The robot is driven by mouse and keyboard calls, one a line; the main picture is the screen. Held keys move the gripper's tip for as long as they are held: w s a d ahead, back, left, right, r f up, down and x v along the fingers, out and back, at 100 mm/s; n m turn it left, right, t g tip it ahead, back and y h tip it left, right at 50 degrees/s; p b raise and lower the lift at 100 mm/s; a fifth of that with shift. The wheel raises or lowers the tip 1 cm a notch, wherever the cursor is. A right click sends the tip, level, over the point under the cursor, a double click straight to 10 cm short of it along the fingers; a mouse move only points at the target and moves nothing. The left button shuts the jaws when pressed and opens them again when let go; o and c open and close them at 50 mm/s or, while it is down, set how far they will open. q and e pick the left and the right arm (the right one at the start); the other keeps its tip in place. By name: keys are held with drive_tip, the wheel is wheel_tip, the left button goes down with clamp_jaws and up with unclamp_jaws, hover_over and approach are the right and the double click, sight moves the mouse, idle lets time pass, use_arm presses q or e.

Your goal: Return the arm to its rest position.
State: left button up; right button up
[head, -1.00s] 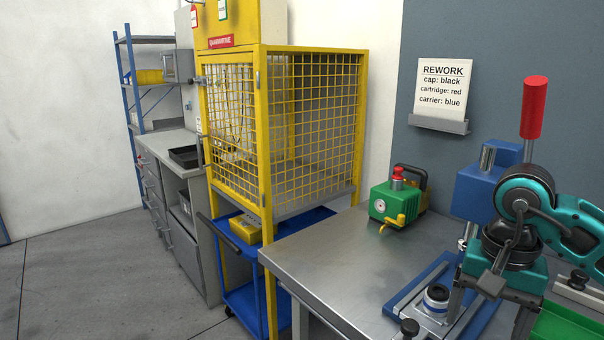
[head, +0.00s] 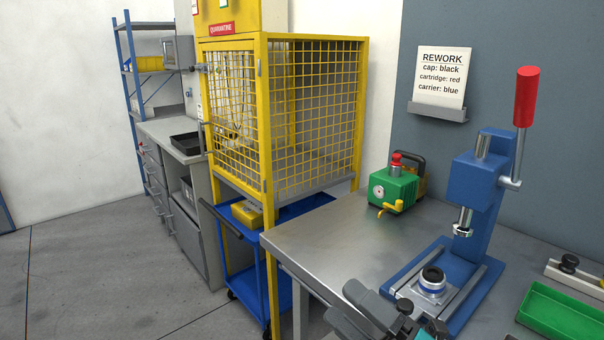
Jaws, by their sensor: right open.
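My right gripper (head: 345,304) shows at the bottom edge of the head view, in front of the bench's front edge. Its grey fingers point to the left and are apart, with nothing seen between them. Only a small teal part of my right arm (head: 432,330) shows; the rest is cut off by the frame. My left gripper is not in view.
A blue press (head: 478,200) with a red-tipped lever stands on the steel bench (head: 325,245), a small round part (head: 432,283) on its base. A green pump (head: 395,190) stands behind, a green tray (head: 562,315) at right. A yellow mesh cage (head: 268,130) stands left.

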drive_tip(key=s+d+f+m+t+h, duration=0.1)
drive_tip(key=d+f+m+h, duration=0.4)
drive_tip(key=f+m, duration=0.4)
drive_tip(key=s+d+f+m+t+h, duration=0.1)
drive_tip(key=d+f+m+h, duration=0.2)
drive_tip(key=f+m+h, duration=0.55)
drive_tip(key=s+d+f+m+g+h, duration=0.2)
drive_tip(key=s+f+m+g, duration=0.3)
drive_tip(key=s+f+m, duration=0.4)
drive_tip(key=shift+d, duration=0.4)
